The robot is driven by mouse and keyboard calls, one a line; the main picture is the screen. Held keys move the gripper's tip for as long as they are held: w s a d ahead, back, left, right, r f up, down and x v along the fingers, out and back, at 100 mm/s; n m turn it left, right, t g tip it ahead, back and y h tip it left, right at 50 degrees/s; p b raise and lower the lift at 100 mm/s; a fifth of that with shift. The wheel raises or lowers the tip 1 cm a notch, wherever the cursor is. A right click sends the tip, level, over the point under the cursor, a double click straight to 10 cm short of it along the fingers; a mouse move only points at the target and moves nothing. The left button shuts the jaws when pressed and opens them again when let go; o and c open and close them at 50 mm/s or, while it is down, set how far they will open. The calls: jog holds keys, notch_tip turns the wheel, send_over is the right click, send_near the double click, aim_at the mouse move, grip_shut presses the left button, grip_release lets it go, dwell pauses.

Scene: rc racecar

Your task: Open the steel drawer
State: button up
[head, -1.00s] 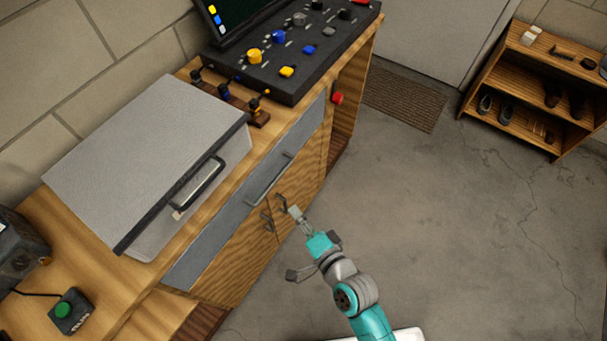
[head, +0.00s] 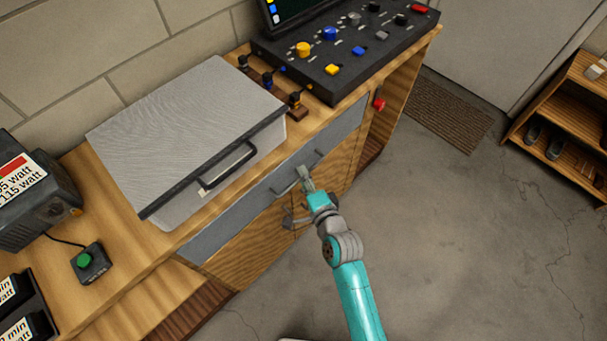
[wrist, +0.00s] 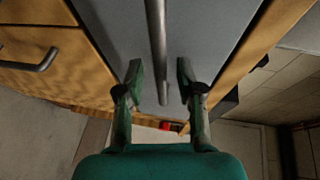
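The steel drawer (head: 228,222) is the long grey panel under the worktop. Its front looks flush with the cabinet, so it appears closed. Its dark bar handle (head: 318,157) is partly hidden by my gripper (head: 304,174), which is at the drawer front. In the wrist view, the handle (wrist: 156,35) runs between the two fingers of my gripper (wrist: 159,78), with the grey drawer front (wrist: 205,35) behind it. The fingers are open, one on each side of the bar, with visible gaps. I cannot tell whether either touches it.
A grey lidded box (head: 190,135) with its own handle stands on the worktop above the drawer. A black control panel (head: 345,55) sits farther right, with a red button (head: 379,104) on the cabinet side. Wooden doors (head: 245,245) lie below. The floor to the right is clear.

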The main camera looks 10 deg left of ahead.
jog(key=shift+w+a+f, duration=0.1)
jog(key=shift+w+a, duration=0.2)
jog(key=shift+w, duration=0.15)
grip_shut()
